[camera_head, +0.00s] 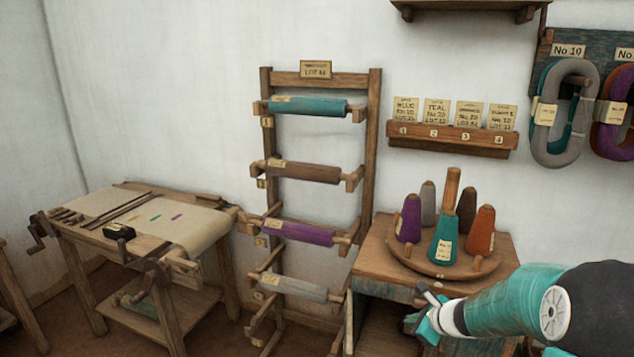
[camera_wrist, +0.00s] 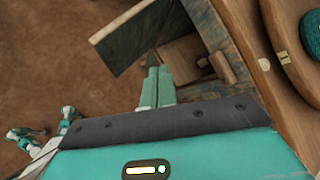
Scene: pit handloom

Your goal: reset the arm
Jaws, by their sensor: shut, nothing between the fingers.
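My gripper (camera_head: 415,324) is in front of the small wooden cabinet, below its top, at the end of my teal arm that enters from the right. In the wrist view my gripper's two pale teal fingers (camera_wrist: 159,74) lie side by side, shut and empty. They point toward the cabinet's open front, where a wooden panel (camera_wrist: 128,38) stands out at an angle. From these views I cannot tell whether the fingers touch the cabinet.
A round wooden tray (camera_head: 400,257) with several yarn cones stands on the cabinet (camera_head: 377,262). A ladder rack (camera_head: 369,140) holds rolls to its left. A loom table (camera_head: 90,245) stands further left.

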